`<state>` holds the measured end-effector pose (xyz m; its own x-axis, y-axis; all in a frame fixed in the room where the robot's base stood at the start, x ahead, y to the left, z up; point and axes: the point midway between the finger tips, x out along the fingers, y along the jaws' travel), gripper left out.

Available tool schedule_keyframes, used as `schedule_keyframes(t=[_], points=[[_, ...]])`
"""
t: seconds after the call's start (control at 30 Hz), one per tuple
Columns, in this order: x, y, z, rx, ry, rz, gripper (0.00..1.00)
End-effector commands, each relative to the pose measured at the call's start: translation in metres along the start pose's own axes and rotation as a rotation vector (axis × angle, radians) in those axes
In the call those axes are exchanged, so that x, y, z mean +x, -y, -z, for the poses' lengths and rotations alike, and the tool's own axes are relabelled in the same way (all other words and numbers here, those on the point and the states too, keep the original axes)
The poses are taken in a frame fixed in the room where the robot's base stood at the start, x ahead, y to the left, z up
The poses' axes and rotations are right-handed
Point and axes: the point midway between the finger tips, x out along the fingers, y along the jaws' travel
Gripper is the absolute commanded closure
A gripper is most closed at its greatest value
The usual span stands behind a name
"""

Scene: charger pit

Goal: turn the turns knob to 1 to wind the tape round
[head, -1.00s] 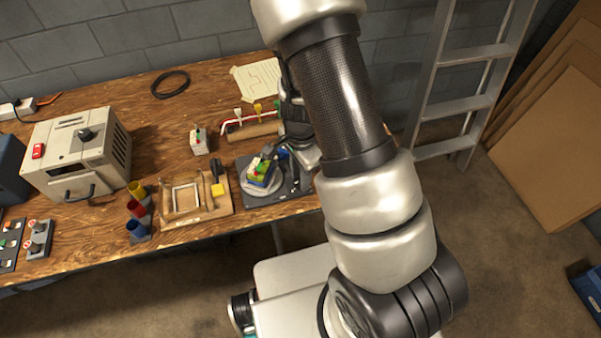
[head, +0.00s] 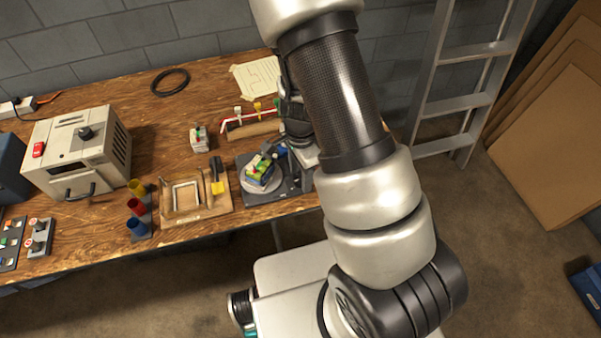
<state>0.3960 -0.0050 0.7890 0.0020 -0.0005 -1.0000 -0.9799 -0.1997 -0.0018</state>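A dark winder base (head: 262,198) stands at the front right of the bench. A pale round turntable (head: 250,186) is on it, carrying a small block-shaped pack with yellow, green and blue parts (head: 260,170). Dark and blue parts are at the right of the base, close under my arm. I cannot make out the turns knob or its setting; my arm covers part of that side. My gripper end (head: 292,150) is over the right rear of the winder, mostly hidden by my own arm. Its fingers are too small and covered to read.
Left of the winder lies a wooden jig board (head: 208,212) with a frame. Yellow, red and blue cups (head: 137,207) and a beige machine (head: 75,155) stand further left. A small white box (head: 199,139) and a tool rack (head: 252,128) are behind. A ladder (head: 455,100) stands right.

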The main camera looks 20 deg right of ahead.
Motion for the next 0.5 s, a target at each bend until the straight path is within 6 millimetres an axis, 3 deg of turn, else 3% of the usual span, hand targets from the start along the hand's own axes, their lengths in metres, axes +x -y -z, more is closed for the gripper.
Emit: schedule_keyframes(t=[0.13,0.27,0.5], points=[[-0.003,0.0,0.0,-0.001,0.0,0.0,0.55],[-0.019,0.001,-0.001,-0.002,-0.001,0.002,0.55],[-0.076,0.001,-0.001,-0.002,0.0,0.005,0.55]])
